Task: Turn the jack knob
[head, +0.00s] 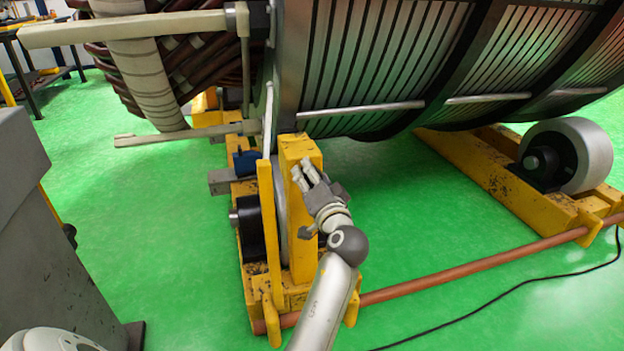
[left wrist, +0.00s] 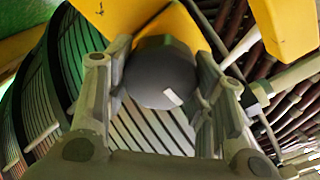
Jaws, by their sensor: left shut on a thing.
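My left gripper (head: 308,178) is at the yellow upright (head: 301,154) of the roller stand, below the stator. In the left wrist view, a dark grey rounded knob (left wrist: 160,80) with a small white mark sits between the two fingers of my left gripper (left wrist: 165,88), which is shut on it. Yellow metal (left wrist: 118,14) lies just beyond the knob. In the head view I cannot make out the knob; the gripper and the upright seem to hide it. My right gripper is not in view.
The large slotted stator (head: 385,60) hangs over the stand, with its windings (head: 190,65) at the left. A second yellow stand (head: 490,165) with a grey roller (head: 585,155) is at the right. A copper-coloured bar (head: 470,268) and a black cable (head: 500,300) cross the green floor.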

